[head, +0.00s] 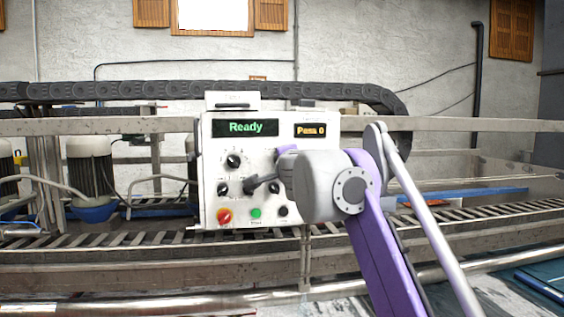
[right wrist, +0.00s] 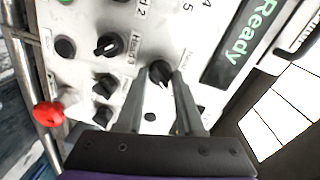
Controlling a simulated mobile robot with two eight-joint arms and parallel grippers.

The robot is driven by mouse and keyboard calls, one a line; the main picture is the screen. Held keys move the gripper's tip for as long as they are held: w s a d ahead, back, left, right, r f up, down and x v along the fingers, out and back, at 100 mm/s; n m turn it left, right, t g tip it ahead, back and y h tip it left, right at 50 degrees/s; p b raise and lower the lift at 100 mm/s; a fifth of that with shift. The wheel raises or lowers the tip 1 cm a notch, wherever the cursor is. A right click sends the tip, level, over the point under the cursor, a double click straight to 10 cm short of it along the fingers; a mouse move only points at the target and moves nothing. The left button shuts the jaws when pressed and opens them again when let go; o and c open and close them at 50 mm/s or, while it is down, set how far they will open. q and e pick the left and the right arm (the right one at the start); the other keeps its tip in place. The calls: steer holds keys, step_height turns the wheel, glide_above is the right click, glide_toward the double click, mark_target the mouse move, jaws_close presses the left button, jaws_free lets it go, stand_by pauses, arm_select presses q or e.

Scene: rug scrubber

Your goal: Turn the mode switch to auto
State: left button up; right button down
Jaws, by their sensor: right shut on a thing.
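The mode switch is a round black knob on the white control panel (head: 211,172), below the "Ready" display (head: 246,127). My right gripper (right wrist: 158,76) is shut on the knob, one finger on each side. The label beside the knob is partly hidden, and I cannot read where it points. In the head view my right arm comes in from the lower right and hides the right part of the panel. My left gripper is not in view.
Several smaller black knobs, one of them near my fingers (right wrist: 108,45), sit below the switch on the panel. A red button (head: 224,215) and a green button (head: 256,213) are along its lower edge. A roller conveyor (head: 130,240) runs across, with a dark cable chain (head: 200,91) behind.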

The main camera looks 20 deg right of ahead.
stand_by(0.3)
steer(key=c, duration=0.5)
jaws_free()
steer(key=shift+c, duration=0.2)
steer(key=shift+s, duration=0.1)
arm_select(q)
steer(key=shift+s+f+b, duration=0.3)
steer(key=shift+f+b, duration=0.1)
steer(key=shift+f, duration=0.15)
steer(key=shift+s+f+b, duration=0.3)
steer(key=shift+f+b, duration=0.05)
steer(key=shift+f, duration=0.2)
arm_select(e)
steer(key=v, duration=1)
steer(key=shift+s, duration=0.35)
steer(key=shift+a, duration=0.1)
